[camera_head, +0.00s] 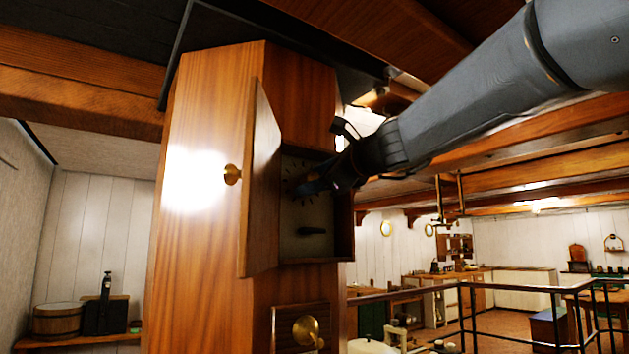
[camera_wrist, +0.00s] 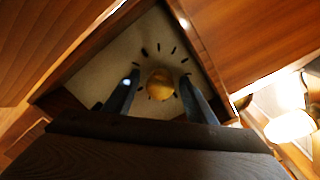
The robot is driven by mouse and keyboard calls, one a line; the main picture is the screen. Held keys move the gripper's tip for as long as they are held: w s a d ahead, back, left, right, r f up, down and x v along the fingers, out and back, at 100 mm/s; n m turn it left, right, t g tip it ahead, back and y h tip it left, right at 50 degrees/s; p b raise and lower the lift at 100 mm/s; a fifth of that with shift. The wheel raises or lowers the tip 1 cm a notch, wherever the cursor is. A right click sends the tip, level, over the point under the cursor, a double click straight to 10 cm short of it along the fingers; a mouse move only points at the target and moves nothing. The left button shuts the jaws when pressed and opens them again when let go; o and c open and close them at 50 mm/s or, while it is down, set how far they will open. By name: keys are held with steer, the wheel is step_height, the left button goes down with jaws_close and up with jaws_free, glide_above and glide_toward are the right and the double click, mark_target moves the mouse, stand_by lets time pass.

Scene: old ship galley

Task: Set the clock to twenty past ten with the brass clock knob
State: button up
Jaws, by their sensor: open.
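The clock face (camera_head: 316,213) is a pale dial with dark hour marks, inside an open wooden cabinet on a wooden column. In the wrist view the dial (camera_wrist: 143,63) has a round brass clock knob (camera_wrist: 160,86) at its centre. My gripper (camera_head: 303,187) reaches into the cabinet from the right. In the wrist view its two dark fingers (camera_wrist: 159,82) stand open, one on each side of the knob. I cannot tell whether they touch it. I cannot make out the clock hands.
The cabinet door (camera_head: 262,185) stands open on the left, with its own brass knob (camera_head: 232,174). A dark bar (camera_head: 312,231) sits below the dial. Another brass knob (camera_head: 306,330) is lower on the column. Ceiling beams (camera_head: 530,178) run close above my arm.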

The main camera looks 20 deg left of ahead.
steer(key=b+v, duration=0.2)
steer(key=v, duration=0.5)
steer(key=shift+s+d, duration=0.15)
steer(key=shift+d, duration=0.05)
steer(key=w+d+f+n+g+h, duration=0.1)
steer(key=d+f+n+h, duration=0.3)
steer(key=f, duration=0.9)
steer(key=d+f+g+h, duration=0.2)
steer(key=d+f, duration=0.4)
steer(key=f, duration=0.8)
steer(key=w+d+f+n+g+h, duration=0.1)
steer(key=d+f+n+h, duration=0.3)
steer(key=f, duration=0.9)
steer(key=s+d+f+n+g+h, duration=0.1)
steer(key=s+d+f+n+g, duration=0.1)
steer(key=s+d+f, duration=0.4)
steer(key=s+d+f+n+g+h, duration=0.1)
steer(key=s+d+f+n+g, duration=0.1)
steer(key=s+d+f, duration=0.4)
steer(key=s+d+f+n+g+h, duration=0.1)
steer(key=s+d+f+n, duration=0.3)
steer(key=f, duration=1.1)
steer(key=s+d+g, duration=0.1)
steer(key=s+d, duration=0.2)
steer(key=s, duration=0.3)
steer(key=shift+s+f+h, duration=0.15)
steer(key=shift+f+h, duration=0.05)
steer(key=shift+h, duration=0.1)
steer(key=shift+c, duration=0.2)
